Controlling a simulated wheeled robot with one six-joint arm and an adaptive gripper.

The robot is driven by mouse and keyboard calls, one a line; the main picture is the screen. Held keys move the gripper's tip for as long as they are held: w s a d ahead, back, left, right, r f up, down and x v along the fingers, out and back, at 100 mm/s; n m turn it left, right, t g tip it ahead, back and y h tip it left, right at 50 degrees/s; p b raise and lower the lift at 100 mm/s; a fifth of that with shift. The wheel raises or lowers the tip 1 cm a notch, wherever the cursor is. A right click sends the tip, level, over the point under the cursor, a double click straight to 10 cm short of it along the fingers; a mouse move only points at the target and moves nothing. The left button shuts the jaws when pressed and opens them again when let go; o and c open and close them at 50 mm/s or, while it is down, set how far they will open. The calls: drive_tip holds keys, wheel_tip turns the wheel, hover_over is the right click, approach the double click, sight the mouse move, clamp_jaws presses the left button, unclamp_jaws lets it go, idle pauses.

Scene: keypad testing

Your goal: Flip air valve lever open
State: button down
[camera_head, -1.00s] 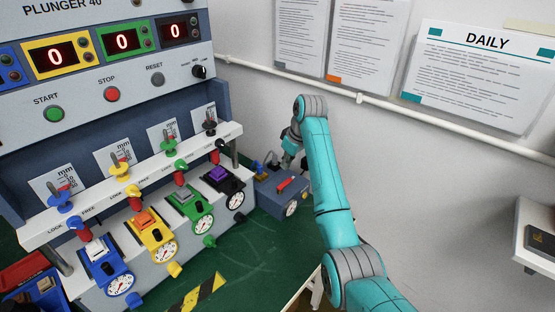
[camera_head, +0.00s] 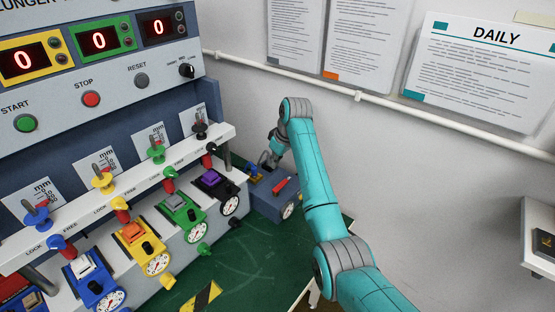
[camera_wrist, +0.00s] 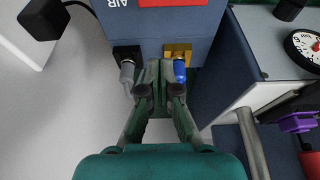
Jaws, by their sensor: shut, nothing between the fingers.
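The red lever (camera_head: 280,185) lies on top of the small blue air box (camera_head: 263,207) at the bench's far right corner. In the wrist view, part of a red strip (camera_wrist: 172,2) shows at the top edge beside the "AIR" lettering on the box (camera_wrist: 160,22). My gripper (camera_wrist: 160,70) is shut and empty. Its fingertips are at the box's connector side, between a grey plug (camera_wrist: 127,73) and a blue-tipped brass fitting (camera_wrist: 179,68). In the head view my gripper (camera_head: 267,160) is behind the box, partly hidden by my arm. I cannot tell whether it touches anything.
The tester with coloured stations, such as the purple-topped one (camera_head: 217,184), stands left of the box. The green bench top (camera_head: 250,262) is mostly clear in front. A white wall with a pipe (camera_head: 400,107) is behind my arm. A shelf (camera_head: 540,243) is at right.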

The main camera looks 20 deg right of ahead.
sight(281, 188)
drive_tip(key=x, duration=0.5)
drive_tip(key=shift+f, duration=0.6)
drive_tip(key=shift+s+d+r, duration=0.1)
drive_tip(key=shift+s+d, duration=0.45)
drive_tip(key=shift+s, duration=0.2)
drive_tip(key=shift+s+d, duration=0.55)
drive_tip(key=shift+s, duration=0.2)
